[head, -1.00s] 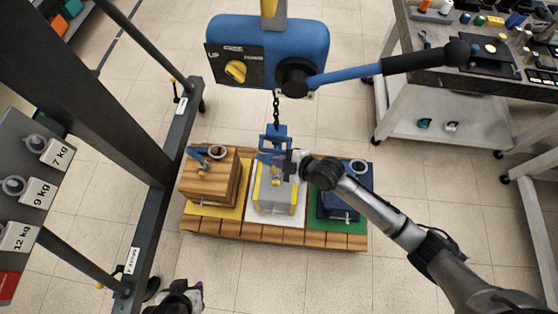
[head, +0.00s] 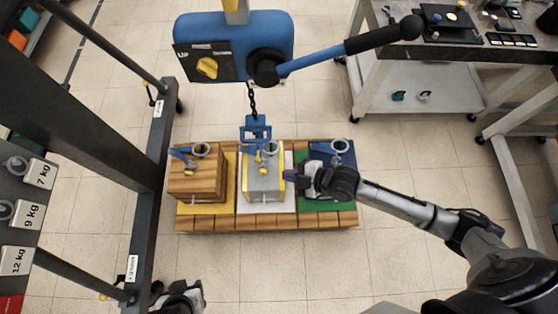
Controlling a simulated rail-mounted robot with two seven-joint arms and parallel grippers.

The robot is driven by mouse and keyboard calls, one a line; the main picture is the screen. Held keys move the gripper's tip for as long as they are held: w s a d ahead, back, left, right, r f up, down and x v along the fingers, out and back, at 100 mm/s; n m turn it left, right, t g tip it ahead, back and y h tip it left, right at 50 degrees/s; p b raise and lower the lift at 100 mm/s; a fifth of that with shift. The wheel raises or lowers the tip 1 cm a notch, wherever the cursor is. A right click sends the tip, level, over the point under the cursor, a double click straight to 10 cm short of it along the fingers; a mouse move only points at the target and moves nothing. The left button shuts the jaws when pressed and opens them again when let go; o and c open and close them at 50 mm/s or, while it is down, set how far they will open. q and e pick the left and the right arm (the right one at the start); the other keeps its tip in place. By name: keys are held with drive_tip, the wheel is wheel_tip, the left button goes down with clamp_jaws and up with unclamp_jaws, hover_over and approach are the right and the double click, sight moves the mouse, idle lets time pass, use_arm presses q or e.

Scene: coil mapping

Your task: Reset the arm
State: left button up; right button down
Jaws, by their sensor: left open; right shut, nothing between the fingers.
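My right arm comes in from the right, and its gripper (head: 292,176) is at the right side of the grey block with yellow edges (head: 262,183). Its fingers are shut with nothing seen between them. My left gripper (head: 182,298) is at the bottom edge, partly cut off, low and left of the pallet; it is open and empty. A blue hook frame (head: 256,130) hangs on a chain at the top of the grey block; whether it is hooked on cannot be told.
A wooden pallet (head: 270,222) carries a wooden block (head: 196,178) on yellow, the grey block on white and a blue block (head: 330,165) on green. Above hangs a blue hoist (head: 225,45) with a lever (head: 340,55). A dark frame post (head: 85,110) stands left, a workbench (head: 440,60) right.

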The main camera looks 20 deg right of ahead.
drive_tip(key=shift+s+d+r, duration=0.1)
drive_tip(key=shift+s+d, duration=0.25)
drive_tip(key=shift+s, duration=0.05)
idle(0.5)
